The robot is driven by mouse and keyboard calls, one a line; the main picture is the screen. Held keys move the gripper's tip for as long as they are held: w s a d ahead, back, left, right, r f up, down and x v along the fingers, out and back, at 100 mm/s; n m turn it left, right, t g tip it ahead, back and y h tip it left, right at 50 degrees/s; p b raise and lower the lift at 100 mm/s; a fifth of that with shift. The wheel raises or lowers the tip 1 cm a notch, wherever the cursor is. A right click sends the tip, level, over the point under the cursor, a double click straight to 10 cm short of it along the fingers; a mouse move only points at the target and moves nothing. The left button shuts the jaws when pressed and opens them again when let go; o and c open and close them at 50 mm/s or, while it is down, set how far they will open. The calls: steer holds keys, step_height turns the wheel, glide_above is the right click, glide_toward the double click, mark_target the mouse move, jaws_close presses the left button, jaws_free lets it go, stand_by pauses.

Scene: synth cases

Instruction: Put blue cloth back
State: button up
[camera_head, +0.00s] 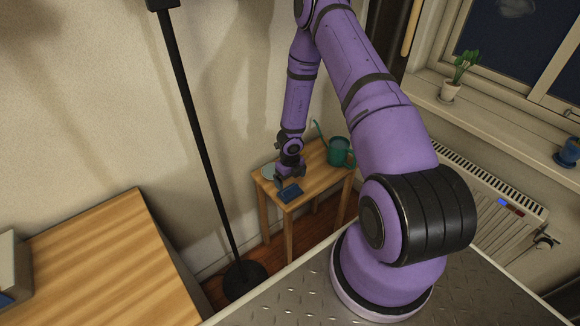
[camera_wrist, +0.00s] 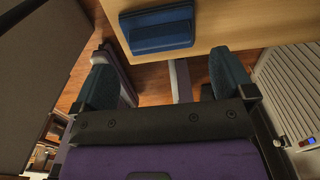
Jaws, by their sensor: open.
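The blue cloth (camera_head: 290,192) lies folded into a small dark blue block on the small wooden table (camera_head: 322,174), near its front edge. In the wrist view the cloth (camera_wrist: 157,30) lies on the tabletop close to the table's edge, ahead of the fingers. My gripper (camera_head: 284,181) is over the table just beside the cloth. In the wrist view my gripper (camera_wrist: 164,78) has its two teal fingers wide apart with nothing between them. Whether the fingers touch the table cannot be told.
A green watering can (camera_head: 339,151) and a pale round dish (camera_head: 268,172) stand on the small table. A black pole (camera_head: 200,130) rises left of it. A radiator (camera_head: 490,200) and a windowsill with a potted plant (camera_head: 451,91) are right. A larger wooden surface (camera_head: 90,255) is left.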

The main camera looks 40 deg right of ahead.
step_height(320, 180, up, 7)
steer(key=shift+r, duration=0.15)
step_height(320, 180, up, 10)
steer(key=n+t, duration=0.3)
steer(key=n, duration=0.1)
glide_above(290, 188)
steer(key=w+a, duration=0.1)
steer(key=w, duration=0.4)
steer(key=a+r+n+t+y, duration=0.1)
steer(key=a+r+n, duration=0.25)
steer(key=r, duration=0.45)
steer(key=a+r+n+t, duration=0.1)
steer(key=a+r+n, duration=0.1)
steer(key=r+n, duration=0.45)
steer(key=a+r+n+t+y, duration=0.1)
steer(key=a+r+n, duration=0.15)
steer(key=r, duration=0.65)
steer(key=s+a+r+n+y, duration=0.1)
steer(key=s+a+r+n, duration=0.5)
steer(key=s+r+n, duration=0.55)
steer(key=s+d+r+n+h, duration=0.1)
steer(key=s+r+n, duration=0.2)
steer(key=s, duration=0.7)
steer(key=s+d+r+n+h, duration=0.1)
steer(key=s+r+n, duration=0.3)
steer(key=s, duration=0.6)
steer(key=shift+r+n+g+h, duration=0.3)
steer(key=shift+r+g+h, duration=0.1)
steer(key=shift+h, duration=0.1)
